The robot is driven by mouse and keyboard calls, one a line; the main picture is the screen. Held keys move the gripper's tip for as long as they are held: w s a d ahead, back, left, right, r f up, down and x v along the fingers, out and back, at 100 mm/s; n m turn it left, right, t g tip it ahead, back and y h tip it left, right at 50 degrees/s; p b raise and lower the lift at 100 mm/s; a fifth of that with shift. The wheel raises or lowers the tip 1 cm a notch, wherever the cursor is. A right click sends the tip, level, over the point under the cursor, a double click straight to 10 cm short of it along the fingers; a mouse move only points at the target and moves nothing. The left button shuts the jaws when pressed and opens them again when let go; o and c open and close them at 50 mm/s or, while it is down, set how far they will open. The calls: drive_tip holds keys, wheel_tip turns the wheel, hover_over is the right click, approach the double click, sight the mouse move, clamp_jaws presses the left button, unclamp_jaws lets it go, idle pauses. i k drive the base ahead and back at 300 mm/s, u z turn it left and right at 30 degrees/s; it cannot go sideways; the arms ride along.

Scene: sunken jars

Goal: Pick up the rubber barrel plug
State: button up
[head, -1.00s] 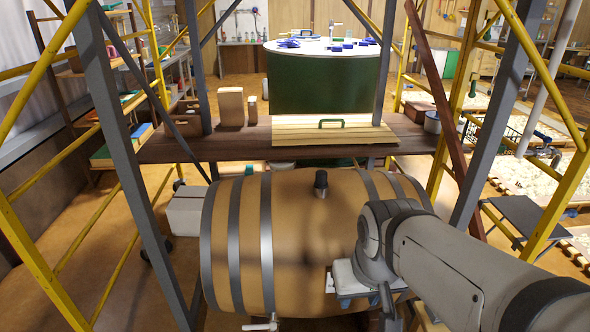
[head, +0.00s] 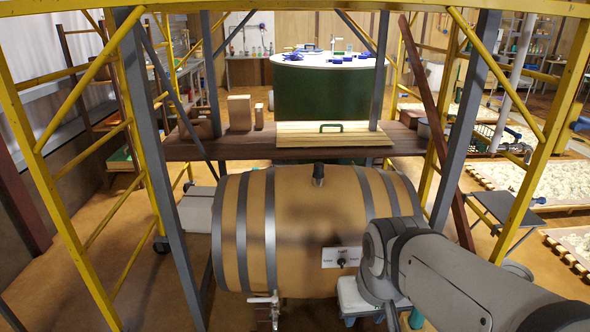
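The rubber barrel plug (head: 318,174) is a small dark upright stopper with a paler lower part. It stands on top of the wooden barrel (head: 300,225), near the middle of its length. The barrel lies on its side with grey metal hoops. My arm comes in from the lower right, and its wrist is in front of the barrel's right part, below and right of the plug. My gripper's fingers cannot be made out; they are hidden behind or below the wrist. Nothing is touching the plug.
Yellow and grey scaffold posts (head: 462,120) frame the barrel on both sides. A dark plank shelf (head: 230,147) crosses behind it, holding boxes and a slatted lid (head: 335,138). A tap (head: 263,299) and a white plate with a knob (head: 342,257) are on the barrel's front. A white-topped stool (head: 357,297) stands below.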

sight(318, 168)
drive_tip(key=z, duration=0.15)
drive_tip(key=i, duration=0.9)
drive_tip(key=u, duration=0.05)
